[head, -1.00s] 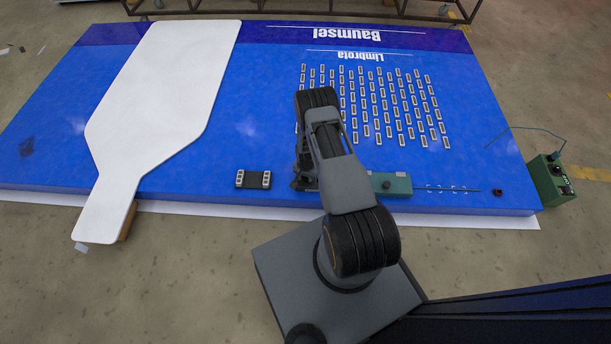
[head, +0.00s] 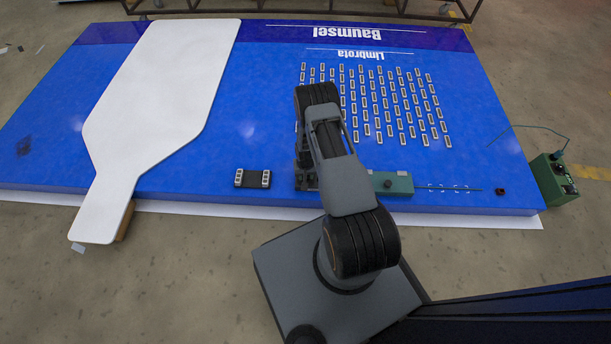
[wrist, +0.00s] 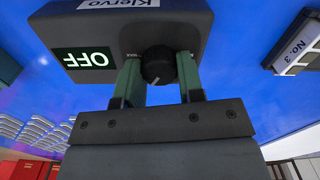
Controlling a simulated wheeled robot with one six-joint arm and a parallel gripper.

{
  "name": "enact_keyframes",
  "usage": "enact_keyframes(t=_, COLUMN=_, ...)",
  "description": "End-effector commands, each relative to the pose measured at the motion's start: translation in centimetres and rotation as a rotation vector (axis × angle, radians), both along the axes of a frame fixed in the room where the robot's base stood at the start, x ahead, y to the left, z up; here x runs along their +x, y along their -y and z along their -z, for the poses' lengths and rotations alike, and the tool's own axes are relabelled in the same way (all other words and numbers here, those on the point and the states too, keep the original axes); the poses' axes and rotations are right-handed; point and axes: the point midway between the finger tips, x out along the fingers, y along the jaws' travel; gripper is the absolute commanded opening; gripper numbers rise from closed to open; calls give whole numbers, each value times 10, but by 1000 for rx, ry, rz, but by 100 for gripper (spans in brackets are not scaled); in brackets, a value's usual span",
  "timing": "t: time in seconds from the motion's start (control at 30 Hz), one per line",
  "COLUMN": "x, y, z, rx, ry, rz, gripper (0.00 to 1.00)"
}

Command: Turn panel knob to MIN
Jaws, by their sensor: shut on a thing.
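The dark grey panel (wrist: 105,25) fills the upper part of the wrist view, with a label reading "Klervo" and a lit green "OFF" display, both upside down. Its round black knob (wrist: 158,64) has a pale mark near its lower edge. My gripper (wrist: 158,72) is shut on the knob, one green finger on each side. In the head view my gripper (head: 306,180) is at the front edge of the blue board, largely hidden by my arm, and I cannot make out the panel there.
The blue board (head: 240,130) carries a white bottle-shaped plate (head: 165,85) and rows of small modules (head: 380,105). A small black block (head: 253,178) lies left of my gripper, a teal unit (head: 392,183) right. A green box (head: 551,180) stands at the right corner.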

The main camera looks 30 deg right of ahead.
Motion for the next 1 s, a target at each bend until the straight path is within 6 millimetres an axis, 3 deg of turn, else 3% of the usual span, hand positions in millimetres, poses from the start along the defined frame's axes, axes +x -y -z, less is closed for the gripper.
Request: enact_keyframes(t=1.0, x=2, y=-1, z=0, rx=-3, ry=4, rz=-966, gripper=12)
